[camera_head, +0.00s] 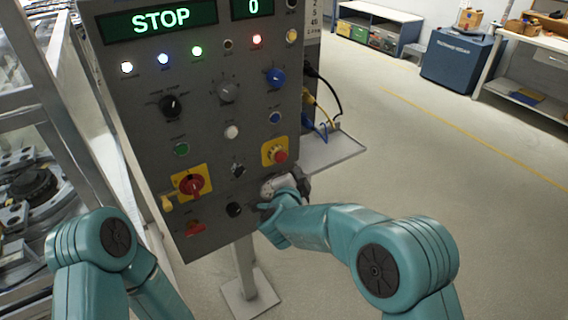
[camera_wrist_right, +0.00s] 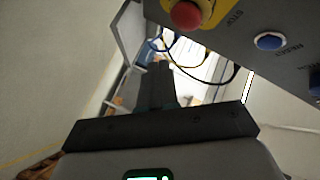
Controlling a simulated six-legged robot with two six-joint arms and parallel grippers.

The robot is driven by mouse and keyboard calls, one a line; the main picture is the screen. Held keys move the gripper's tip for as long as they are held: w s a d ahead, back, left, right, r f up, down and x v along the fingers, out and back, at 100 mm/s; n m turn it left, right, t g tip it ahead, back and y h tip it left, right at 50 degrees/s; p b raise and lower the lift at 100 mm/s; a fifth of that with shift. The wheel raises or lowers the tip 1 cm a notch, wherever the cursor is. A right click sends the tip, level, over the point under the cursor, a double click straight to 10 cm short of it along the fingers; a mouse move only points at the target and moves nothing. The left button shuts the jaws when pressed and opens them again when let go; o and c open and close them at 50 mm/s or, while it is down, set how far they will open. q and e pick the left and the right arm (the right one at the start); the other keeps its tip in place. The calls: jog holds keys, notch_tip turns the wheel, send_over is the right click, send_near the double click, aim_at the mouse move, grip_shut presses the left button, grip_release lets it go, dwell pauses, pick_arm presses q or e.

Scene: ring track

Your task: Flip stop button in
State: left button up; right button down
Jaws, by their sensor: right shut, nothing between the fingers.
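The stop button is a red mushroom knob (camera_head: 279,155) on a yellow plate (camera_head: 267,147), low at the right edge of the grey control panel. In the right wrist view, the red knob (camera_wrist_right: 186,14) on its yellow plate is at the top, partly cut off by the frame edge. My right gripper (camera_head: 299,181) is just below and slightly right of the button, apart from it as far as I can see. Its fingers (camera_wrist_right: 157,84) are shut and empty. My left arm shows at the lower left, but its gripper is out of view.
The panel (camera_head: 205,135) carries a lit STOP display (camera_head: 160,20), lamps, knobs and a red rotary switch (camera_head: 191,184) on yellow. A side shelf (camera_head: 335,152) with cables juts out right of the panel. Open floor lies to the right.

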jog(key=shift+s+d+b, duration=0.35)
jog(key=shift+s+d, duration=0.25)
jog(key=shift+s, duration=0.25)
jog(key=d+f+m+g+h, duration=0.1)
jog(key=d+f, duration=0.3)
jog(key=d, duration=0.3)
jog(key=d+f+g+h, duration=0.1)
jog(key=d+f, duration=0.4)
jog(key=d, duration=0.1)
jog(key=s+d+f+n+g+y, duration=0.1)
jog(key=s+d+f+g, duration=0.15)
jog(key=f, duration=0.25)
jog(key=s+d+f+n+g, duration=0.1)
jog(key=s+d+f, duration=0.3)
jog(key=f, duration=0.2)
jog(key=s+a+f+n+g+y, duration=0.1)
jog(key=s+f+n+g, duration=0.1)
jog(key=s+f, duration=0.3)
jog(key=s+f+n+g+y, duration=0.1)
jog(key=s+f+n+y, duration=0.15)
jog(key=s, duration=0.45)
jog(key=s+a+f+n+g+y, duration=0.1)
jog(key=s+a+n+g+y, duration=0.1)
jog(key=s, duration=0.7)
jog(key=s+a+f+n+g+y, duration=0.1)
jog(key=s+a+n+g, duration=0.2)
jog(key=s, duration=0.6)
jog(key=shift+s+a+n+g+y, duration=0.2)
jog(key=shift+a+n+g+y, duration=0.15)
jog(key=shift+a+g, duration=0.5)
